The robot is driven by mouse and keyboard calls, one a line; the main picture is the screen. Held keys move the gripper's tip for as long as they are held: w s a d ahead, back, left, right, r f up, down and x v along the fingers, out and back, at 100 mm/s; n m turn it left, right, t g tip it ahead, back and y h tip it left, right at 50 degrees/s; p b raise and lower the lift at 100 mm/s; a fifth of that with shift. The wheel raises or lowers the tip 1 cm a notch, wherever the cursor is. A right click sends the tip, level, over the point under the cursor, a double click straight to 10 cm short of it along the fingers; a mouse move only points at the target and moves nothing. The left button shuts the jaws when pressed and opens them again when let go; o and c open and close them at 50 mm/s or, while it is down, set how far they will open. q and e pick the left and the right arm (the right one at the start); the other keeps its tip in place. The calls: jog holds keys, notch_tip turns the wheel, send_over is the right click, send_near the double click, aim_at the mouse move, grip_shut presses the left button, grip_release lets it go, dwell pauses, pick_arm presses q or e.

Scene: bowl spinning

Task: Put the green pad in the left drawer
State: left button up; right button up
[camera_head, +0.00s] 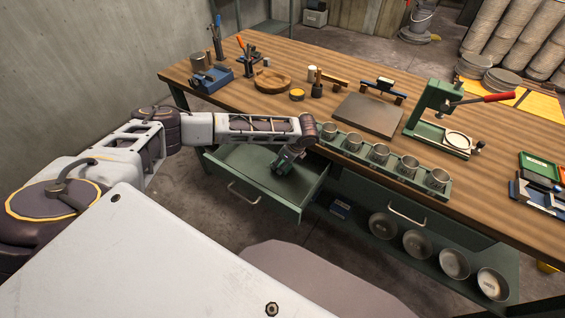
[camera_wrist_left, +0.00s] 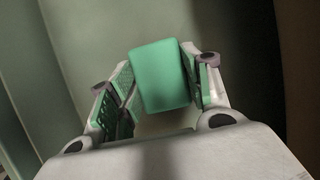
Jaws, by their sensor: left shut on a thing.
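The left drawer (camera_head: 247,196) is pulled out below the wooden workbench in the head view. My left gripper (camera_head: 286,163) is over the drawer, at its back right part near the bench edge. In the left wrist view, my left gripper (camera_wrist_left: 160,88) is shut on the green pad (camera_wrist_left: 158,75), a rounded block between its two fingers. Drawer walls seem to surround it in that view, but I cannot tell if the pad touches the drawer floor. In the head view the pad cannot be told apart from the gripper. My right gripper is not in view.
The workbench (camera_head: 330,75) carries a rack of metal cups (camera_head: 378,153), a flat grey plate (camera_head: 368,116) and a green press (camera_head: 438,115) with a red handle. Several metal bowls (camera_head: 417,243) stand on the lower shelf right of the drawer. The drawer floor looks otherwise clear.

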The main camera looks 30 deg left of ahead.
pick_arm(q)
jog(key=o, duration=1)
jog(key=v, duration=1.2)
jog(key=shift+r, duration=0.1)
jog(key=shift+a, duration=0.15)
